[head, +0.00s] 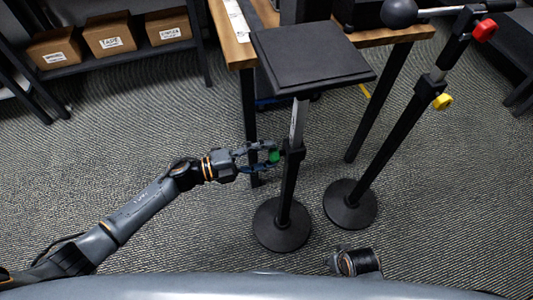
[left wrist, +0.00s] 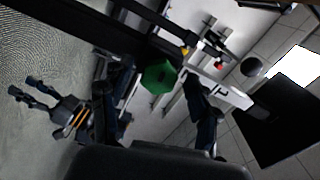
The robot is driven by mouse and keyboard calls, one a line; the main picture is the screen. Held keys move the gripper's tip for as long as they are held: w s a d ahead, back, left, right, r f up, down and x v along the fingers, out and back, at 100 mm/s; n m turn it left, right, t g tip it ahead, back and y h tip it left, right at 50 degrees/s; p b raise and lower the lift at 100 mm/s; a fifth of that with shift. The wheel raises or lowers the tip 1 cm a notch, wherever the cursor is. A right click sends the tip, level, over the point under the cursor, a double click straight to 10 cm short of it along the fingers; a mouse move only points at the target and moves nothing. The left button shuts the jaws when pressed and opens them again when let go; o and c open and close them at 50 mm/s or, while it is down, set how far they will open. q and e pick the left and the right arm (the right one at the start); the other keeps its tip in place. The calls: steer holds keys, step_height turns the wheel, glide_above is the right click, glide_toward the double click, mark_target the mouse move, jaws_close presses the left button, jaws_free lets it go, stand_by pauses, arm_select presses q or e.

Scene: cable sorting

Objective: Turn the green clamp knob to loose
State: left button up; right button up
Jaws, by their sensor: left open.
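The green clamp knob (head: 274,156) sits on the collar of a black stand post (head: 290,185), below a square black platform (head: 310,54). My left gripper (head: 268,157) is open, with its fingers on either side of the knob; I cannot tell whether they touch it. In the left wrist view the faceted green knob (left wrist: 159,77) shows between the two dark fingers. My right gripper (left wrist: 30,92) shows in the left wrist view with its fingers apart and nothing between them. In the head view only part of my right arm shows at the bottom.
A second stand (head: 395,130) to the right carries a red knob (head: 484,30) and a yellow knob (head: 442,101). A wooden table (head: 238,45) stands behind the platform. A shelf with labelled boxes (head: 110,36) is at upper left.

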arm_select(q)
steer(key=v, duration=1.1)
steer(key=shift+a, duration=0.35)
